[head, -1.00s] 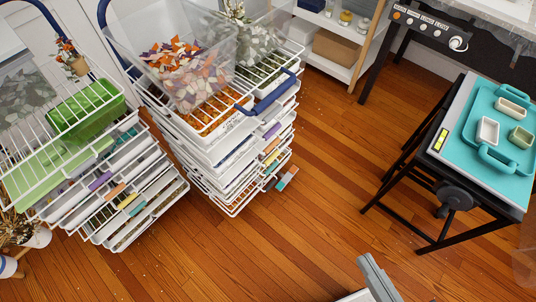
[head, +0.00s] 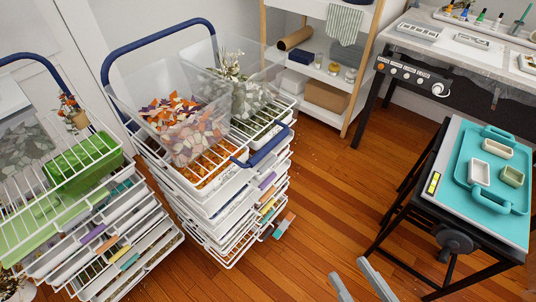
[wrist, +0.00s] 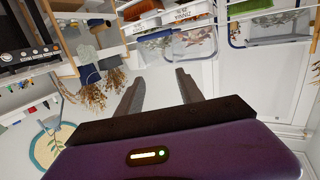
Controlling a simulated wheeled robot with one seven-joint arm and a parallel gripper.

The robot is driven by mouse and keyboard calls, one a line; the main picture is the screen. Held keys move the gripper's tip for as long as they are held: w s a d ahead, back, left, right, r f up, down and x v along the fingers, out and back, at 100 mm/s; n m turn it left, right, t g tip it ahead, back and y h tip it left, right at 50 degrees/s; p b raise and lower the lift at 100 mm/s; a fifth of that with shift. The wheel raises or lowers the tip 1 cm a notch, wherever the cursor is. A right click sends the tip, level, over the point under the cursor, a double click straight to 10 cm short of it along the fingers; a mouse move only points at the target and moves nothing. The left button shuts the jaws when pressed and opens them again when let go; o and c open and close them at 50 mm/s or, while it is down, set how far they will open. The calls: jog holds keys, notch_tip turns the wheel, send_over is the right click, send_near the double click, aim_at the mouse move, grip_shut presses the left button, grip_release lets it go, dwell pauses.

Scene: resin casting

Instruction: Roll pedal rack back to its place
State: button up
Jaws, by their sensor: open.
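The petal rack (head: 205,205) is a stack of white wire trays and drawers in the middle left of the head view. It carries clear bins with orange, purple and white petals (head: 185,115) and greenery. A tall blue handle (head: 150,38) rises behind it, and a short blue handle (head: 265,150) is on its right side. My gripper (head: 349,269) is at the bottom of the head view, to the right of and apart from the rack, open and empty. In the wrist view my open fingers (wrist: 159,80) show with nothing between them; white trays (wrist: 185,18) are at the top.
A second wire rack (head: 100,240) with a green bin stands close on the left. A black-legged stand with a teal tray (head: 475,190) is at right. A wooden shelf (head: 315,90) and a workbench (head: 450,50) are behind. Wood floor (head: 325,195) is open between rack and stand.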

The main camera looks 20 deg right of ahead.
jog(key=w+d+m+t+p, duration=0.15)
jog(key=w+m, duration=0.25)
jog(key=w, duration=1.2)
jog(key=m+g, duration=0.1)
jog(key=m, duration=0.8)
send_over(271, 149)
jog(key=s+d, duration=0.2)
jog(key=s, duration=0.4)
jog(key=f, duration=0.2)
jog(key=shift+w+a+f+m+g+y, duration=0.2)
jog(key=shift+w+a+f+m+g, duration=0.3)
jog(key=shift+w+f, duration=0.6)
jog(key=shift+w+a+f+m+g+y, duration=0.1)
jog(key=shift+w+a+f+m+y, duration=0.1)
jog(key=shift+w+f+m, duration=0.9)
jog(key=shift+w+a+f+m+g+y, duration=0.25)
jog(key=shift+w+f, duration=0.45)
jog(key=shift+w, duration=0.85)
jog(key=shift+c, duration=0.4)
grip_shut()
